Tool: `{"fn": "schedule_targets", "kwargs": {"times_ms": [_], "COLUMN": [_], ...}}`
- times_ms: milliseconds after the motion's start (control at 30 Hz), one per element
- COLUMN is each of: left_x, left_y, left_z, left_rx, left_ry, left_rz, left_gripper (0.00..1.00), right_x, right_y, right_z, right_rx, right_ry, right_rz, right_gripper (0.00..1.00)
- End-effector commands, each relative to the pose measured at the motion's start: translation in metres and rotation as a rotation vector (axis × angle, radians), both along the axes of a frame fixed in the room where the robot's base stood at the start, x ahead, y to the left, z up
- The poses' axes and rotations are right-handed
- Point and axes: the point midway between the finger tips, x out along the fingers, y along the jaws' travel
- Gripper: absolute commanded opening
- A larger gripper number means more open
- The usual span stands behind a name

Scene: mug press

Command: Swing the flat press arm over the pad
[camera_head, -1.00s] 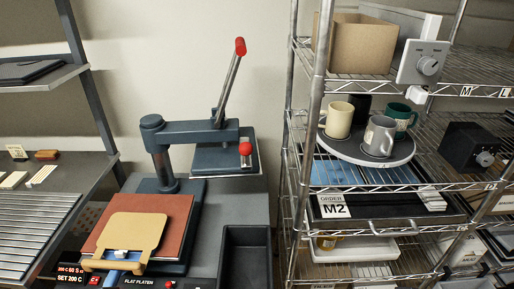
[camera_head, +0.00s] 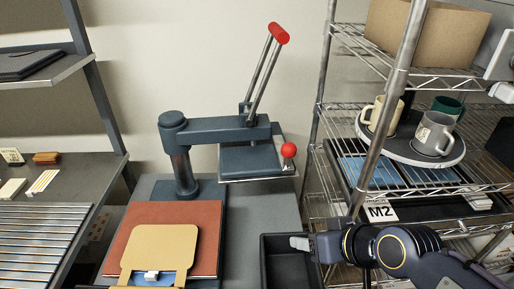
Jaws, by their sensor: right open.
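The flat press has a dark blue-grey arm (camera_head: 220,131) that reaches right from its post (camera_head: 183,165). The flat platen (camera_head: 250,160) hangs under the arm's outer end, out to the right and clear of the pad. A red ball knob (camera_head: 288,150) sits at the platen's right edge. A lever with a red grip (camera_head: 278,33) rises above. The red-brown pad (camera_head: 205,225) lies in front of the post, with a tan piece (camera_head: 160,246) on it. My right gripper (camera_head: 297,243) is open, over the black bin and below the knob, apart from it. My left gripper is out of view.
A black open bin (camera_head: 275,275) stands right of the pad. A wire rack (camera_head: 345,115) with mugs on a round tray (camera_head: 400,147) stands at the right, close to my right arm. A shelf unit (camera_head: 100,110) stands left. Space around the knob looks free.

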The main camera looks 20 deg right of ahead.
Motion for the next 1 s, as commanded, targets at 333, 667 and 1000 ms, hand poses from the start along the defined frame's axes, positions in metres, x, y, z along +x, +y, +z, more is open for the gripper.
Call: {"fn": "schedule_targets", "kwargs": {"times_ms": [333, 667, 1000], "left_x": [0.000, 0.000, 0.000], "left_y": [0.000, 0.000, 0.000], "left_z": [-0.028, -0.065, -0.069], "left_rx": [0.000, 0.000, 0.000], "left_ry": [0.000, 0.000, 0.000], "left_rz": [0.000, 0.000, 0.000], "left_gripper": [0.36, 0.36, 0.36], "right_x": [0.068, 0.143, 0.171], "right_y": [-0.015, -0.034, -0.039], "right_z": [0.005, 0.026, 0.044], "right_rx": [-0.191, -0.530, -0.659], "right_ry": [-0.306, -0.724, -0.861], "right_rz": [0.044, 0.040, 0.012], "right_gripper": [0.58, 0.58, 0.58]}}
